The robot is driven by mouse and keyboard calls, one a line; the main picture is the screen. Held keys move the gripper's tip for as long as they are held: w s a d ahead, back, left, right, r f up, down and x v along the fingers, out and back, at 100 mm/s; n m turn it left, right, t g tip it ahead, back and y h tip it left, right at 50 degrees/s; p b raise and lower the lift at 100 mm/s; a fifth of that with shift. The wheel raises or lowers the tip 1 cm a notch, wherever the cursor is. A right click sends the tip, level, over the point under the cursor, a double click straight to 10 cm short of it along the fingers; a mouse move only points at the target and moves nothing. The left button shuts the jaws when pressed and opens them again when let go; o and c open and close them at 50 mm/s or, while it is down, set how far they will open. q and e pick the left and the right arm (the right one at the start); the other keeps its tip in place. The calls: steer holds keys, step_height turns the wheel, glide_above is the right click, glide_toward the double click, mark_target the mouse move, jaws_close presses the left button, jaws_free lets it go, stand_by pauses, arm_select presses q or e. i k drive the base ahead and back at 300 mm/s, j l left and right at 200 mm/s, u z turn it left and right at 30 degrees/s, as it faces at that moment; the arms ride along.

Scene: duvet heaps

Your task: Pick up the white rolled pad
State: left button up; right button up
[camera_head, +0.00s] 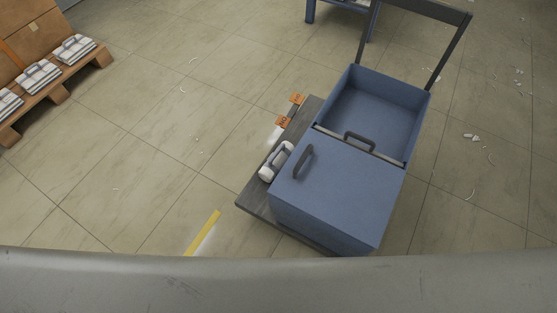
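The white rolled pad (276,161) lies on the dark flat platform (256,196), against the left side of a blue box. It has a dark grey strap or handle along it. Its lower end shows as a white round end. Neither of my grippers shows in the head view, so I cannot see whether they are open or shut.
The blue two-part box (335,199) has one closed lid and one open empty compartment, with a dark push handle (449,52) behind. Orange labelled blocks (284,121) sit on the platform's edge. A pallet (58,88) with folded striped bundles stands at left. Tiled floor between is mostly clear.

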mark_target(270, 169)
steer(key=i+j+z, duration=0.2)
steer(key=j+z, duration=0.2)
steer(key=i+j+z, duration=0.2)
steer(key=j+z, duration=1.05)
steer(key=j, duration=0.2)
steer(key=i, duration=0.05)
